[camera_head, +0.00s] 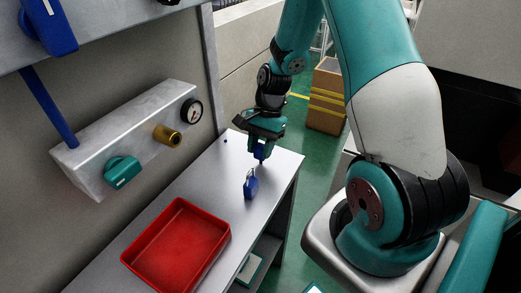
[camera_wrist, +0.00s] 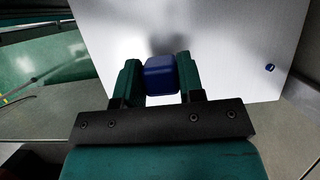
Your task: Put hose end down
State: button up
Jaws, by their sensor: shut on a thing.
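My gripper (camera_head: 259,150) is over the far part of the grey table (camera_head: 190,180). Its fingers are shut on a dark blue block-like piece (camera_wrist: 161,75), seen between the two green fingers in the wrist view. The piece also shows in the head view (camera_head: 260,153) just below the fingers. I take it to be the hose end, but its full shape is hidden by the fingers. I cannot tell whether it touches the table. A blue tag-like thing with a light loop (camera_head: 251,187) is on the table, nearer than my gripper.
A red tray (camera_head: 178,250) lies on the near part of the table. A grey wall box (camera_head: 128,141) carries a teal knob (camera_head: 122,172), a brass fitting (camera_head: 167,134) and a gauge (camera_head: 191,111). A small blue peg (camera_wrist: 270,67) is on the table. Bare tabletop surrounds my gripper.

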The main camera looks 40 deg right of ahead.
jog(key=shift+f, duration=0.45)
jog(key=shift+f, duration=0.6)
jog(key=o, duration=1)
